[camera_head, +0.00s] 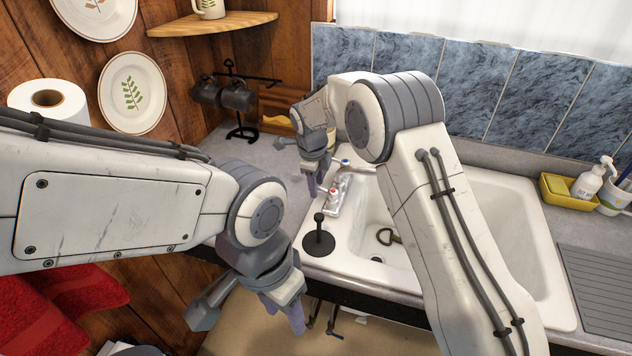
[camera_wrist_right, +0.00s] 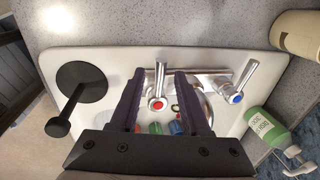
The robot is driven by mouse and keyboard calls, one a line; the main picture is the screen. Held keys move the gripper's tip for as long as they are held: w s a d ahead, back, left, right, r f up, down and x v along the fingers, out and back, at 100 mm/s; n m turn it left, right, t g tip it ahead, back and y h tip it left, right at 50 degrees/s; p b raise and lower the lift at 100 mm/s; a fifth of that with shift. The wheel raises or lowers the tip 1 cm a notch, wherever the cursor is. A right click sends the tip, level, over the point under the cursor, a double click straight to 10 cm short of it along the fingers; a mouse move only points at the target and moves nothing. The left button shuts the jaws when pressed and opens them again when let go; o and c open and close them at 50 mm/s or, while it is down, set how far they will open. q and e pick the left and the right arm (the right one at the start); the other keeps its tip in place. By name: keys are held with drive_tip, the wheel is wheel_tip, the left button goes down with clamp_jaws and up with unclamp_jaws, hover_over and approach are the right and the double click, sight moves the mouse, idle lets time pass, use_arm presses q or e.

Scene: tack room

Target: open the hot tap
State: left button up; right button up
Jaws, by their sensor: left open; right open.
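The hot tap (camera_head: 333,193) has a red cap and a chrome lever, at the left rim of the white sink (camera_head: 545,260). In the right wrist view its lever and red cap (camera_wrist_right: 158,103) appear between my right fingers. The blue-capped cold tap (camera_head: 345,163) stands just behind it; in the wrist view it is to the right (camera_wrist_right: 236,98). My right gripper (camera_head: 318,186) is open, pointing down close beside the hot tap; I cannot tell whether it touches. My left gripper (camera_head: 285,312) is open and empty, low in front of the counter, away from the taps.
A black plunger-like stopper (camera_head: 318,240) stands at the sink's near left corner, close to the taps. A yellow caddy (camera_head: 567,190) with a bottle is at the far right. A mug stand (camera_head: 240,95) and paper roll (camera_head: 50,100) are at left. My right forearm crosses the basin.

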clamp_jaws()
idle(1.4)
